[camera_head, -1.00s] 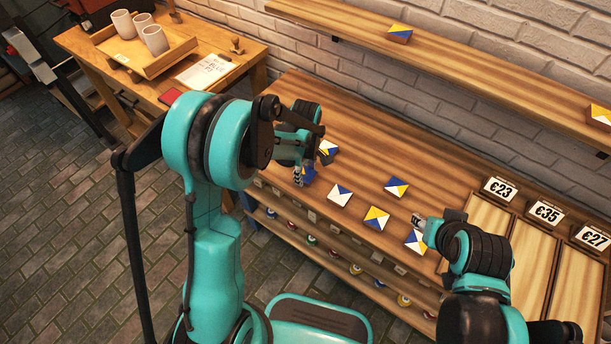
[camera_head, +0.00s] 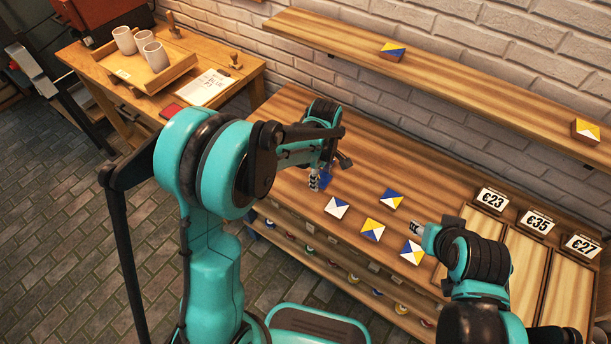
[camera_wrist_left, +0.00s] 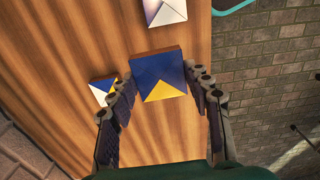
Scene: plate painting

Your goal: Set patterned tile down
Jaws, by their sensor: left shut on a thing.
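My left gripper (camera_head: 318,181) is shut on a blue tile with a yellow triangle (camera_wrist_left: 158,76), at the left end of the wooden counter (camera_head: 365,160). In the head view only a blue part of this tile (camera_head: 325,180) shows beside the fingers. In the left wrist view it sits between both fingers over the counter; its height above the wood is unclear. A white, blue and yellow tile (camera_wrist_left: 103,89) lies close beside it. My right gripper (camera_head: 418,230) is by a blue-and-white tile (camera_head: 411,252); its jaw state is unclear.
A white-and-blue tile (camera_head: 336,207), a yellow-and-white tile (camera_head: 373,230) and a blue-and-yellow tile (camera_head: 391,199) lie on the counter. Price signs (camera_head: 491,199) and pale panels fill its right end. A wall shelf (camera_head: 450,79) bears two tile stacks. A side table (camera_head: 245,75) holds a cup tray.

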